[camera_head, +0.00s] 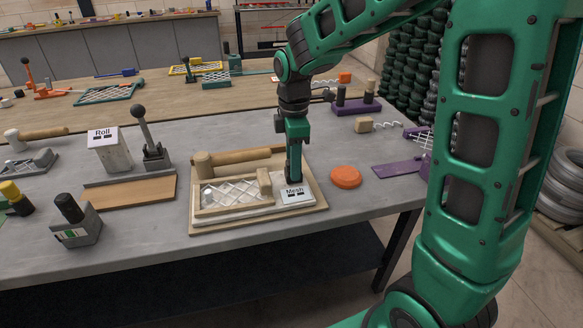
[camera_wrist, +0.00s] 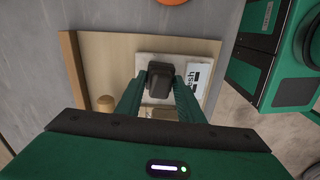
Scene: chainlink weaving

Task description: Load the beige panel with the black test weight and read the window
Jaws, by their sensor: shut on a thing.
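My gripper (camera_head: 293,176) points down over the right end of the wooden tray. In the wrist view my gripper (camera_wrist: 160,85) is shut on the black test weight (camera_wrist: 160,76), a small dark block. The weight is above or on the pale plate beside a white "Mesh" label (camera_head: 295,194); I cannot tell whether it touches. The beige panel (camera_head: 232,208), a frame around white wire mesh, lies on the tray just left of my gripper. The label shows small dark windows, with no reading legible. My fingers mostly hide the weight in the head view.
A wooden roller-like bar (camera_head: 240,156) lies behind the mesh. An orange disc (camera_head: 345,177) sits right of the tray (camera_head: 260,223). A "Roll" box (camera_head: 108,150) and an upright lever (camera_head: 146,130) stand left. A grey block with black knob (camera_head: 75,228) is front left.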

